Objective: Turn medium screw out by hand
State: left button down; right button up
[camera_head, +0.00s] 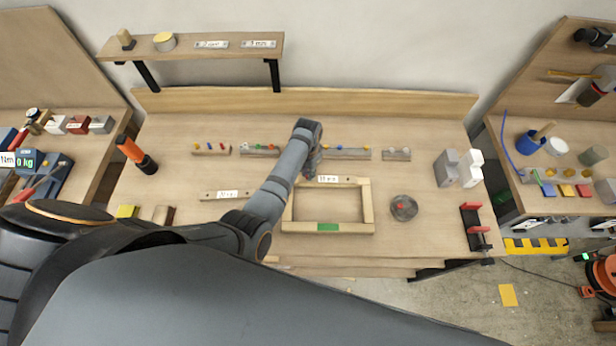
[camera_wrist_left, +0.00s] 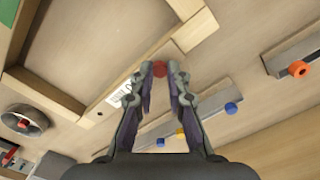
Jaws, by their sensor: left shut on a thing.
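My left gripper (camera_head: 312,172) is over the bench by the back edge of the wooden frame. In the left wrist view its two fingertips (camera_wrist_left: 160,72) are closed on a small round red head (camera_wrist_left: 160,68), which I take for the medium screw. The screw's shaft is hidden, and I cannot tell how far it sits in anything. My right gripper is not in view.
Several bars with coloured knobs stand behind the frame, one (camera_head: 345,153) close to the gripper. A round grey disc (camera_head: 404,213) with a red knob lies to the right. An orange-black tool (camera_head: 130,149) stands at left. Bare bench lies between frame and disc.

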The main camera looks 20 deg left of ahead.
pick_arm(q)
jog(key=n, duration=0.3)
jog(key=shift+n, duration=0.4)
jog(key=n, duration=0.3)
jog(key=shift+n, duration=1)
jog(key=n, duration=0.3)
jog(key=shift+n, duration=1.1)
